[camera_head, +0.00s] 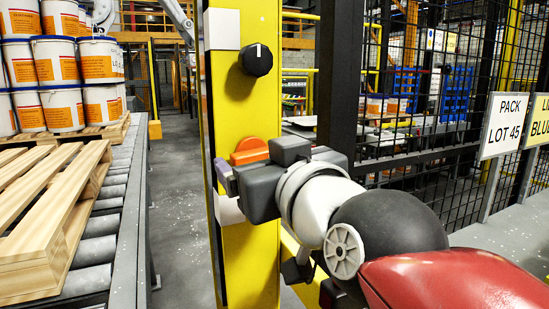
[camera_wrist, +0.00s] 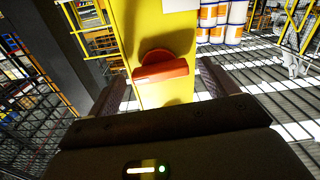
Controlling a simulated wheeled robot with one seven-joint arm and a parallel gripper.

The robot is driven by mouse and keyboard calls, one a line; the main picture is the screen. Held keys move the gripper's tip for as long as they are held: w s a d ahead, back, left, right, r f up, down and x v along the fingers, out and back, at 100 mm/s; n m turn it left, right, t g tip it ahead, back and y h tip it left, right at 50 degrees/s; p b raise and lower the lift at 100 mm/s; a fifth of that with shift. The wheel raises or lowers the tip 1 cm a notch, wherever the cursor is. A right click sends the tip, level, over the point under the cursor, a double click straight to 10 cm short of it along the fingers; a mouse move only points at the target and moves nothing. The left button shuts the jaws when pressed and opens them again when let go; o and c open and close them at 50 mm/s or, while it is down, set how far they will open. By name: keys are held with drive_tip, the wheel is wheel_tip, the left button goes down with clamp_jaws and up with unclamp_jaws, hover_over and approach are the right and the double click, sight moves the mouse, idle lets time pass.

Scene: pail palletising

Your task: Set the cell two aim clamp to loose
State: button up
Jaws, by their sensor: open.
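An orange-red clamp lever (camera_head: 250,151) is on the front of a yellow post (camera_head: 250,262). In the wrist view the lever (camera_wrist: 160,68) has a rounded hub and a bar-shaped handle lying nearly level across the post. My gripper (camera_head: 232,178) is at the post, level with the lever, and hides its lower part in the head view. In the wrist view my gripper (camera_wrist: 162,76) is open, with one finger on each side of the lever and gaps between. Whether a finger touches the post cannot be told. No readable cell number shows on the post.
A black knob (camera_head: 256,60) with a white mark sits higher on the post, beside a white plate (camera_head: 221,29). A wire fence (camera_head: 420,150) stands behind my arm at right. A roller conveyor (camera_head: 100,222) with a wooden pallet (camera_head: 50,215) and stacked pails (camera_head: 60,108) are at left.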

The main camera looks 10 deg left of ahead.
drive_tip(key=c, duration=1)
drive_tip(key=shift+m+b, duration=0.7)
drive_tip(key=shift+b, duration=0.05)
drive_tip(key=o, duration=1)
drive_tip(key=b+v, duration=0.1)
drive_tip(key=v, duration=0.7)
